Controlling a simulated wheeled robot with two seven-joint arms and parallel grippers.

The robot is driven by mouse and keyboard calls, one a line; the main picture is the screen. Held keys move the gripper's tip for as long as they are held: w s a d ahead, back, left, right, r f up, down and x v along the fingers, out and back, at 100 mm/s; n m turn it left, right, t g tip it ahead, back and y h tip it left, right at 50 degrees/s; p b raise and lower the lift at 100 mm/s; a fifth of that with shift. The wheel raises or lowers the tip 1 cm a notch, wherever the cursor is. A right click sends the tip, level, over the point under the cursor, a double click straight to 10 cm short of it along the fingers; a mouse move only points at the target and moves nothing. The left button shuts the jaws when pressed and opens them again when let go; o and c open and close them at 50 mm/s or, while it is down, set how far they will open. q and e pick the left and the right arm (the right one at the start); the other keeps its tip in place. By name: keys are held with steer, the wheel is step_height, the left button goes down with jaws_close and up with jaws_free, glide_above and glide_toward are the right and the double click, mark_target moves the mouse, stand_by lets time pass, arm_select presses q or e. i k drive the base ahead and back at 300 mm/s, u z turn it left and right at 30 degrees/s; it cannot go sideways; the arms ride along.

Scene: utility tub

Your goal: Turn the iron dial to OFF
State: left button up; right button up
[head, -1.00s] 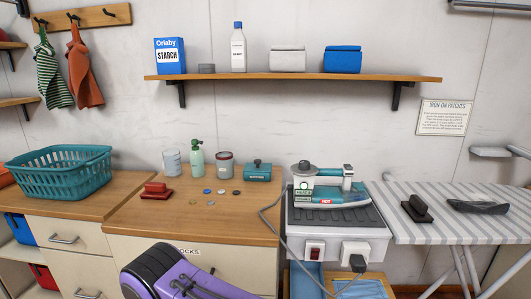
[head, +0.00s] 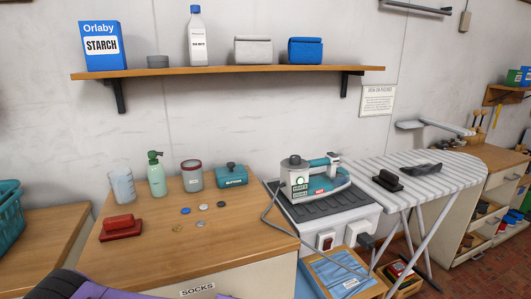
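The iron (head: 316,181), teal and grey with a red HOT label, rests on a dark ribbed mat on a white stand (head: 335,217), right of the wooden counter. Its round grey dial (head: 294,161) sits on top at the left end, above a small panel with a green mark. The dial's setting is too small to read. A purple and black part of my arm shows at the bottom left. Neither gripper is in view, and nothing of mine touches the iron.
The wooden counter (head: 240,238) holds a spray bottle (head: 156,175), a glass, a jar, a teal box (head: 231,175), a red brush (head: 120,226) and several buttons. A striped ironing board (head: 440,172) stands to the right.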

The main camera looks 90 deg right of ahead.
mark_target(294, 159)
steer(key=z, duration=2.45)
